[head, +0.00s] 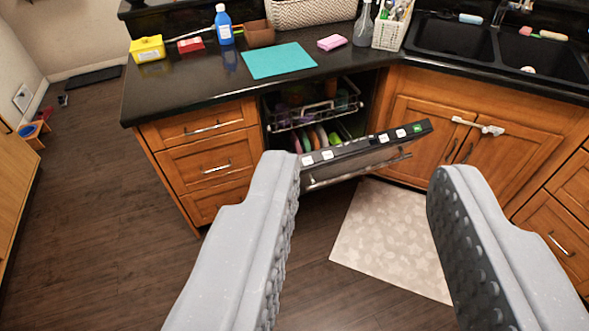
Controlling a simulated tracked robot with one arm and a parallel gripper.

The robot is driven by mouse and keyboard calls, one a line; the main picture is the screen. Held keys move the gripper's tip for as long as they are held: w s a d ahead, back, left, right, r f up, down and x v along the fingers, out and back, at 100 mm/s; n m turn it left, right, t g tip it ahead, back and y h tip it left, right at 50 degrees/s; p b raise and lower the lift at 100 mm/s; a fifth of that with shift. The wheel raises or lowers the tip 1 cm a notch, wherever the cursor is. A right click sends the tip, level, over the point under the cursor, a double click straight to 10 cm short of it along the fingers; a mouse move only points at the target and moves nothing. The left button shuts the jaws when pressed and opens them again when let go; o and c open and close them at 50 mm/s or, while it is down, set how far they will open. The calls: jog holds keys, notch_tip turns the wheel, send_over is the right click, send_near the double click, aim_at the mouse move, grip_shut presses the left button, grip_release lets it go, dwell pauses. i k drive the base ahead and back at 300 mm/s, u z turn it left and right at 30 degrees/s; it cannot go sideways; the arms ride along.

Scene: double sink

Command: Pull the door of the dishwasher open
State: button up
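The dishwasher door (362,158) is tilted partly down and outward, with a dark face, a bar handle (357,170) and a top edge with several white buttons and a green light. Behind it the dishwasher interior (316,108) shows a wire rack with dishes and coloured plates below. My gripper (358,172) is open and empty. Its two grey fingers spread wide in the foreground, the left one overlapping the door's left end in the picture. Whether that finger touches the door I cannot tell. The lower part of the door is partly hidden.
A drawer cabinet (203,150) stands left of the dishwasher, and sink cabinet doors (460,132) with a white latch stand right. The black counter (180,95) holds bottles, boxes and a teal mat (278,60). A beige rug (385,238) lies on the floor. Floor at left is mostly clear.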

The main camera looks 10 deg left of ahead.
aim_at(352, 160)
jog(key=u, duration=2.35)
jog(key=i, duration=1.4)
jog(key=z, duration=3.25)
jog(key=i, duration=0.95)
jog(key=z, duration=0.05)
